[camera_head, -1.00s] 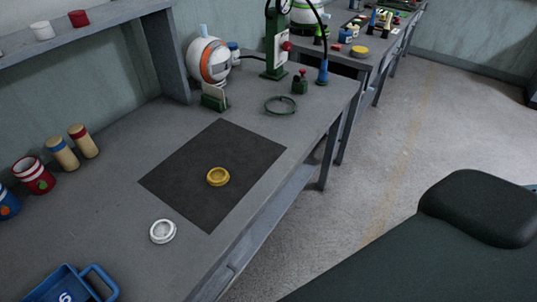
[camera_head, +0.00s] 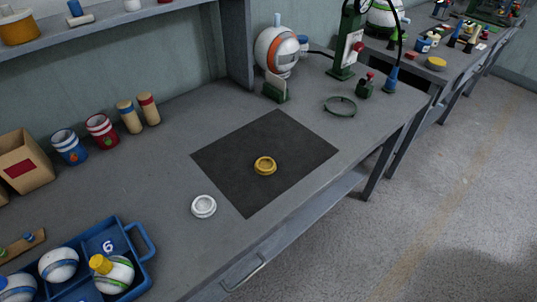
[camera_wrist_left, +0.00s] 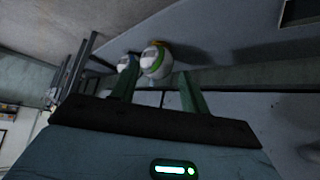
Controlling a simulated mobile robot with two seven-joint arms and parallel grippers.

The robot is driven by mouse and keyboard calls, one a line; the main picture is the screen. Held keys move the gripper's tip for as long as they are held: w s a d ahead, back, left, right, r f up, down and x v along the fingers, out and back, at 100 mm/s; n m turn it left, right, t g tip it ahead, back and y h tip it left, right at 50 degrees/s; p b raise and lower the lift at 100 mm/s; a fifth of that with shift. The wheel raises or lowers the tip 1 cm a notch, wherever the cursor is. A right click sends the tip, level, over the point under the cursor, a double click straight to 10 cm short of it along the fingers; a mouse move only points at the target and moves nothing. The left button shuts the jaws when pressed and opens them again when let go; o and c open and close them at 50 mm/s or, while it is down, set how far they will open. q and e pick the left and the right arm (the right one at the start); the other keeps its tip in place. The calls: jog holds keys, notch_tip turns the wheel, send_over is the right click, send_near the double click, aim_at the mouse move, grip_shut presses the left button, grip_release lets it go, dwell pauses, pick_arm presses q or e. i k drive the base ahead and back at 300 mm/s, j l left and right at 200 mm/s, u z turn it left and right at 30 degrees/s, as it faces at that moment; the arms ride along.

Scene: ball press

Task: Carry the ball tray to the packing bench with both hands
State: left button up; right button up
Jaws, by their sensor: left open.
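The blue ball tray (camera_head: 143,240) is on the grey bench at the lower left of the head view, cut off by the picture's edge. It has a raised side handle, a compartment marked 6, and white balls, one with a green band (camera_head: 115,273). My left gripper (camera_wrist_left: 158,90) shows only in the left wrist view, its two fingers apart with nothing seen between them. Beyond the fingertips are two white balls, the nearer with a green band (camera_wrist_left: 154,62). I cannot tell the gripper's distance from the tray. My right gripper is in neither view.
A dark mat (camera_head: 285,140) holds a yellow ring (camera_head: 265,166); a white ring (camera_head: 204,206) lies beside it. A cardboard box (camera_head: 27,163) and several cups and cylinders stand along the wall. Another bench (camera_head: 420,70) stands at the back right. The floor (camera_head: 440,220) at right is clear.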

aim_at(280, 136)
jog(key=u, duration=1.85)
jog(key=k+l+u, duration=0.15)
jog(key=k, duration=0.25)
jog(key=k+l+u, duration=0.1)
jog(key=k+l, duration=0.15)
jog(key=k, duration=0.15)
jog(key=i, duration=0.5)
